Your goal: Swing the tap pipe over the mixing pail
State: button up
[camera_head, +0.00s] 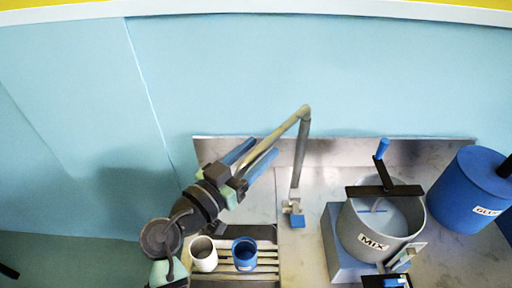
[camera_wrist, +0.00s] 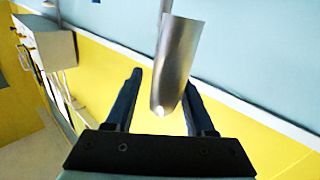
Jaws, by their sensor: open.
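My gripper (camera_head: 262,149) is open around the spout, with one finger on each side. In the wrist view my gripper (camera_wrist: 163,80) shows the pipe between its fingers; contact cannot be told.
A white cup (camera_head: 203,257) and a blue cup (camera_head: 244,257) stand on a slatted rack below my gripper. A blue GLUE container (camera_head: 460,190) stands right of the pail. A low metal backsplash (camera_head: 345,152) runs behind the tap. The metal bench between post and pail is clear.

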grip_shut()
dwell(1.4)
